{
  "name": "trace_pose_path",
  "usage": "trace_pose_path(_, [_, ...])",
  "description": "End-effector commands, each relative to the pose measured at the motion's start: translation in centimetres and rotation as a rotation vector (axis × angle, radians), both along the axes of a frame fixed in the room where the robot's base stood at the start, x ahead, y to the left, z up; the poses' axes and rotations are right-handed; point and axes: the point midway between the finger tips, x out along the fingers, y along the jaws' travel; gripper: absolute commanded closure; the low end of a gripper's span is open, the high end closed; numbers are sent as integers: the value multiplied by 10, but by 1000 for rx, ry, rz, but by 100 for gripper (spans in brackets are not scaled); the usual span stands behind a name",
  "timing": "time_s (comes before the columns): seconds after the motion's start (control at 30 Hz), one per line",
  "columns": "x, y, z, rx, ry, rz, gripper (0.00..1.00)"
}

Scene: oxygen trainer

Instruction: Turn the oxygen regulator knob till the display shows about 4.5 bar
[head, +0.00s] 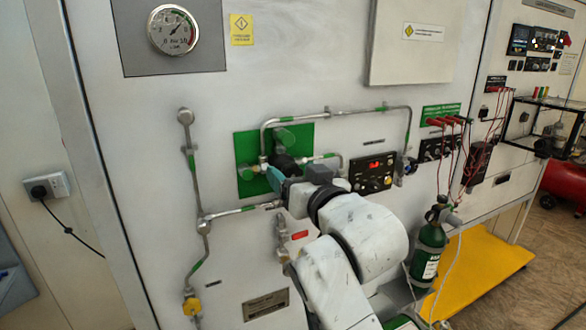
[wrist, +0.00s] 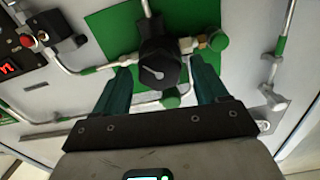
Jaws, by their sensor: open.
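The black regulator knob (wrist: 158,70) with a white pointer line sits on a green plate (wrist: 108,32) in the wrist view. My gripper (wrist: 160,67) is open, with one dark teal finger on each side of the knob and a visible gap at both sides. I cannot tell how far the fingertips reach along the knob. In the head view my gripper (head: 278,176) is at the green plate (head: 244,150) and partly hides the knob (head: 286,162). The red digital display (head: 376,164) is lit on a black panel; its digits are too small to read.
Metal pipes (head: 340,113) with green bands run around the plate. A round dial gauge (head: 173,30) is at the upper left. A green gas cylinder (head: 428,250) stands at the right by a yellow platform (head: 480,262). Red cables (head: 455,122) hang at the right.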

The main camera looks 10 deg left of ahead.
Motion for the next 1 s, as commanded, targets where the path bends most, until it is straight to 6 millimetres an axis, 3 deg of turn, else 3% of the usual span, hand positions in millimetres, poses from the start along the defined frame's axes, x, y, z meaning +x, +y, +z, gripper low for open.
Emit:
trace_pose_path(0.43, [7,5,0,0,0,0,28])
trace_pose_path(0.9, [7,5,0,-1,1,0,73])
trace_pose_path(1.0, [7,5,0,-1,1,0,78])
